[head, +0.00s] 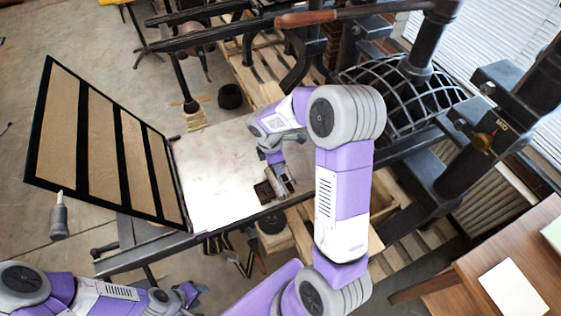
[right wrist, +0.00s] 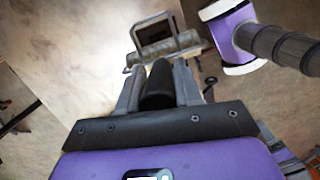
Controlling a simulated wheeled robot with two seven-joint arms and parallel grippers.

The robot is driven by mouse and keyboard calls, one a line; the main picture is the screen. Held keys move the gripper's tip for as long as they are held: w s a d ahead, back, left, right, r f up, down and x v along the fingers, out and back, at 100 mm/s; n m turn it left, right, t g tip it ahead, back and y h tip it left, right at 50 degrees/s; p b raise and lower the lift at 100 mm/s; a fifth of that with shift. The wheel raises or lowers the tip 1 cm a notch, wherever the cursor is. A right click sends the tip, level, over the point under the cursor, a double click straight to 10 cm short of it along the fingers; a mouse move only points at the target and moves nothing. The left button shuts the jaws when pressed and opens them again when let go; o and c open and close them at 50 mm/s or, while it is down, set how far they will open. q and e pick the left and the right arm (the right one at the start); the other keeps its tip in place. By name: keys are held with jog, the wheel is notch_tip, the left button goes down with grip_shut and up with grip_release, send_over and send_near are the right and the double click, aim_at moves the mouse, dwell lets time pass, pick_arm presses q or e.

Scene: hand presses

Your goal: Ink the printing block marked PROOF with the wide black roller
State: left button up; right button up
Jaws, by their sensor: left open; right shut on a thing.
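My right gripper (head: 284,184) is low over the pale press bed (head: 222,196), near its right front edge. In the right wrist view its fingers (right wrist: 158,92) are shut on a dark handle (right wrist: 158,82). A grey-looking cylinder (right wrist: 165,48) lies across just beyond the handle, probably the roller. A small dark framed block (right wrist: 155,28) shows past the cylinder; in the head view a dark block-like shape (head: 264,191) is beside the gripper. I cannot read any PROOF mark, nor tell whether roller and block touch. My left gripper (head: 188,292) is open and empty at the lower left, away from the bed.
An open hinged frame with tan panels (head: 100,135) stands left of the bed. The black iron press (head: 425,95) rises behind and right. A wooden table (head: 535,260) with a white sheet (head: 513,289) is at lower right. Most of the bed is clear.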

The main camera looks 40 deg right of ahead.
jog(key=w+a, duration=0.1)
jog(key=a, duration=0.5)
jog(key=shift+w+a+b, duration=0.2)
jog(key=shift+w+b, duration=0.1)
jog(key=shift+r, duration=0.2)
dwell(0.3)
jog(key=shift+r+p, duration=1.95)
jog(key=shift+r, duration=0.4)
